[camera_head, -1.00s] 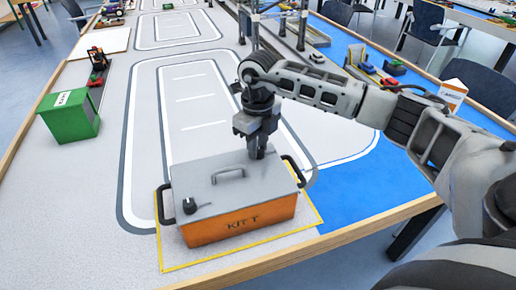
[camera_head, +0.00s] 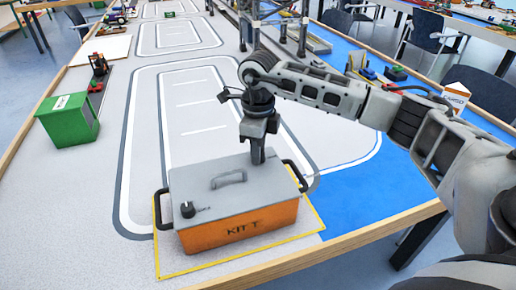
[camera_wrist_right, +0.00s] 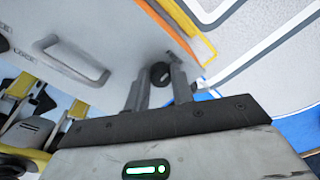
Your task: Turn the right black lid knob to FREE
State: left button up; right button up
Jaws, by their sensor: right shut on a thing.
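An orange case (camera_head: 240,232) marked KITT, with a grey lid (camera_head: 225,198), stands on the near table. A black knob (camera_head: 188,210) sits at the left of the lid. My right gripper (camera_head: 258,157) points down at the lid's far right part. In the right wrist view, the right black knob (camera_wrist_right: 160,73) is between its two fingers, and the gripper is shut on it. In the head view the fingers hide this knob. Its pointing direction and any mark beside it cannot be told. My left gripper is not in view.
The lid has a grey handle (camera_head: 229,179) in its middle, and the case has black side handles (camera_head: 163,208). A yellow outline (camera_head: 290,243) surrounds the case. A green box (camera_head: 68,120) stands at the left. The grey table between them is clear.

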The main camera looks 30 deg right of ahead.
jog(key=shift+r, duration=0.1)
jog(key=o, duration=1)
notch_tip(320, 180, up, 16)
dwell(0.4)
